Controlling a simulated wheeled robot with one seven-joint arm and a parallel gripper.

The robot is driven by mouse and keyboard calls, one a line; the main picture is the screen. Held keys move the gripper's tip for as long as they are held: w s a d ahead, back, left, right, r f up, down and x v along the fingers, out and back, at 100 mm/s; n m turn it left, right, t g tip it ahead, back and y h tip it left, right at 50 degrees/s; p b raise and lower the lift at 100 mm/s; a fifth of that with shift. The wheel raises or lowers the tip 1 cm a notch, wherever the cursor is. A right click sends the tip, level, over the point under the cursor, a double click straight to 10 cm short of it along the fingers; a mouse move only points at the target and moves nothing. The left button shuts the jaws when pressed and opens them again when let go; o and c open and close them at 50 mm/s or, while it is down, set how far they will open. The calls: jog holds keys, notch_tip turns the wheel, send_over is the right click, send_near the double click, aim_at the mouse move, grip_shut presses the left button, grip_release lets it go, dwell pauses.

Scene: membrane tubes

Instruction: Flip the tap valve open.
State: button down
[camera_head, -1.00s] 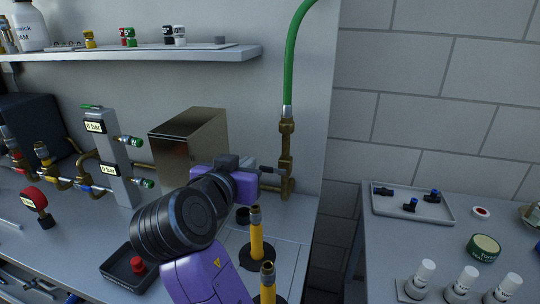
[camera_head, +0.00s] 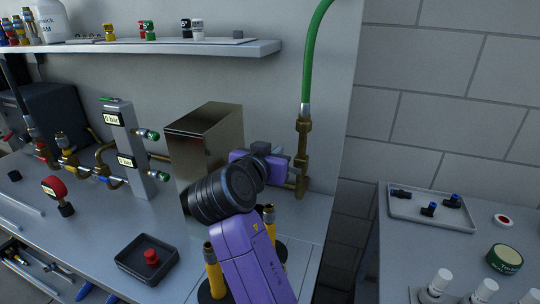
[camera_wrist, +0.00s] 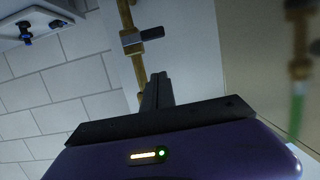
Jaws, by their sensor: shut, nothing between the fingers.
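The tap valve is a brass fitting on the brass pipe (camera_head: 302,145) below the green hose, by the back wall. In the wrist view the valve body (camera_wrist: 131,39) has a short dark lever (camera_wrist: 152,32) sticking out to the right. My gripper (camera_wrist: 157,76) is shut and empty. Its fingertips are just below the lever in that picture, with a visible gap. In the head view my gripper (camera_head: 292,169) is just left of the pipe; my purple wrist partly hides the fingers and the lever.
A shiny metal box (camera_head: 205,140) stands close to the left of my arm. Yellow posts (camera_head: 213,267) stand beside my forearm. A black tray with a red knob (camera_head: 150,258) is at front left. A side table at right holds a tray of fittings (camera_head: 432,222).

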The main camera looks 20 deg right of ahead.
jog(key=shift+w+d+f+p, duration=0.15)
jog(key=shift+w+d+f, duration=0.25)
jog(key=shift+f, duration=0.4)
jog(key=shift+w+d+f+p, duration=0.25)
jog(key=shift+w+f, duration=0.25)
jog(key=shift+f, duration=0.35)
jog(key=shift+w+d+f+p, duration=0.1)
jog(key=shift+w+d+f, duration=0.3)
jog(key=shift+f, duration=0.4)
